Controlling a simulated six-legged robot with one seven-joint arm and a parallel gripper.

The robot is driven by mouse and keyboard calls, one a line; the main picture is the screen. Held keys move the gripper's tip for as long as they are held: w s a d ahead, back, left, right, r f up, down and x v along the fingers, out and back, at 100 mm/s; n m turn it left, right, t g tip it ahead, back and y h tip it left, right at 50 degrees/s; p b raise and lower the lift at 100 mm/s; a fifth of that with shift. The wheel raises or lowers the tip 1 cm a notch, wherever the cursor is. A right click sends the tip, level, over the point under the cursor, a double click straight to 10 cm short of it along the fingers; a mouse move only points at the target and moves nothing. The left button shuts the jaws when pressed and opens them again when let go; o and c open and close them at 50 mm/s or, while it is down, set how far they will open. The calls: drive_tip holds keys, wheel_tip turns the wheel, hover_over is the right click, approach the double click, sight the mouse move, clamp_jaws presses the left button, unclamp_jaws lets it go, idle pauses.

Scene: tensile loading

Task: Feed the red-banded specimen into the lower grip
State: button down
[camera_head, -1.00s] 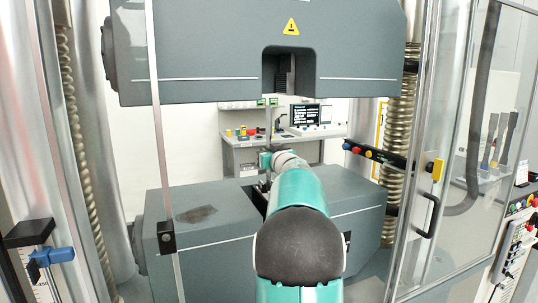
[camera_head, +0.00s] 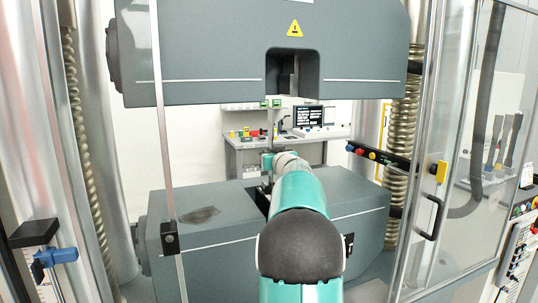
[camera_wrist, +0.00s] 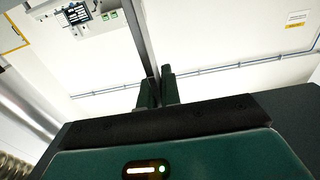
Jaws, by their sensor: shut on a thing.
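My gripper (camera_wrist: 158,92) is shut on a flat grey bar, the specimen (camera_wrist: 140,35), which runs up and out of the top of the wrist view. No red band shows on the visible part. In the head view my gripper (camera_head: 267,161) is small and partly hidden behind my teal arm, above the lower grip. The lower grip (camera_head: 205,238) is a large dark grey block with a slot (camera_head: 259,196) in its top. My arm covers part of the slot. The specimen's lower end is hidden, so I cannot tell whether it is in the slot.
The upper grip (camera_head: 200,75), with a notch in its underside, hangs above. Threaded columns (camera_head: 397,175) stand at both sides. A clear door (camera_head: 455,130) with a black handle stands at the right. A bench (camera_head: 245,150) with instruments is behind. Open space lies between the grips.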

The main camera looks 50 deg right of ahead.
idle(0.7)
drive_tip(key=c, duration=1.5)
unclamp_jaws()
drive_tip(key=shift+f, duration=0.1)
drive_tip(key=shift+f, duration=0.1)
drive_tip(key=shift+s+a+r, duration=0.1)
drive_tip(key=shift+s+r, duration=0.15)
drive_tip(key=v, duration=2.3)
drive_tip(key=shift+s+a+r, duration=0.1)
drive_tip(key=shift+s+r, duration=0.1)
drive_tip(key=shift+r, duration=0.05)
